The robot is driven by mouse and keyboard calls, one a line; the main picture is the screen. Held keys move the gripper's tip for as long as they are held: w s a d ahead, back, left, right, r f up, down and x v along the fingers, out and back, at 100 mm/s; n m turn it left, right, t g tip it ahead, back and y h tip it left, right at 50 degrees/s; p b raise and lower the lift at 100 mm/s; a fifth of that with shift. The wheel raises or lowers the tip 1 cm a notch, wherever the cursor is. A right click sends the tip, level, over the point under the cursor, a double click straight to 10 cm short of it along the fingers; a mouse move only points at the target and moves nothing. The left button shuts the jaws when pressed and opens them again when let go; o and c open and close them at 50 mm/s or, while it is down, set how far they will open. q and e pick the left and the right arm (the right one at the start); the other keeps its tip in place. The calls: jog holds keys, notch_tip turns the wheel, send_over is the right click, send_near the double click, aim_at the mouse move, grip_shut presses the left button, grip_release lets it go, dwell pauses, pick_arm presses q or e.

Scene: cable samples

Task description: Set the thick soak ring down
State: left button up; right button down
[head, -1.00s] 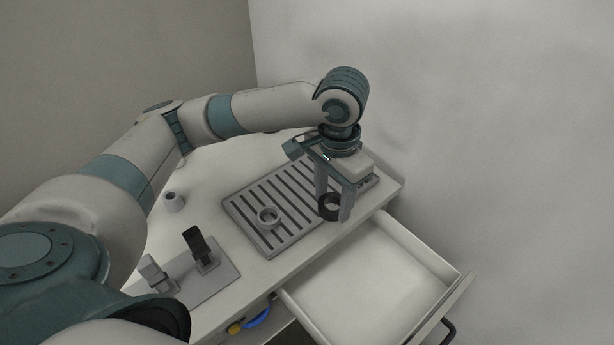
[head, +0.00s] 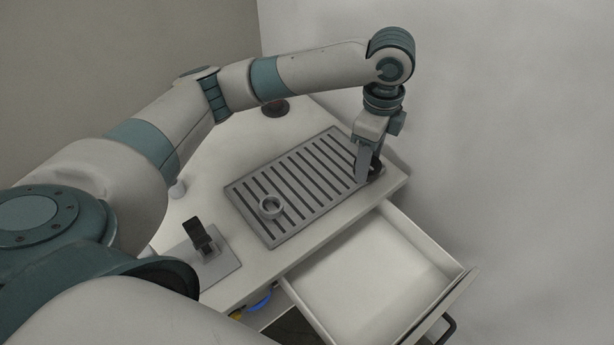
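My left gripper (head: 368,170) points down at the right end of the slotted grey drain tray (head: 236,191). It is shut on a dark ring (head: 376,168), which is partly hidden behind a finger. I cannot tell whether the ring touches the tray or the worktop. A thick light grey ring (head: 271,207) lies on the tray's left front part, apart from the gripper. I cannot tell from looks alone which ring is the soak ring. My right gripper is not in view.
An open, empty drawer (head: 370,275) juts out below the worktop's front edge. A grey plate with a dark upright holder (head: 201,236) stands left of the tray. A dark round object (head: 275,108) sits at the back. Most of the tray is clear.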

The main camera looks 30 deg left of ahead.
pick_arm(q)
jog(key=w+m, duration=0.1)
jog(key=m, duration=0.1)
jog(key=d+m, duration=0.1)
jog(key=m, duration=0.1)
jog(key=shift+w+r, duration=0.15)
jog(key=shift+w, duration=0.25)
jog(key=shift+a+f+p, duration=0.2)
jog(key=shift+a+p, duration=0.15)
jog(key=shift+a, duration=0.15)
jog(key=a+f+p, duration=0.1)
jog(key=a+f, duration=0.1)
jog(key=a, duration=0.1)
jog(key=a+f+p, duration=0.1)
jog(key=a, duration=0.2)
jog(key=a+f+p, duration=0.1)
jog(key=a+f, duration=0.1)
jog(key=a, duration=0.1)
jog(key=shift+w+a+f, duration=0.3)
jog(key=shift+a+f, duration=0.45)
jog(key=shift+a, duration=0.05)
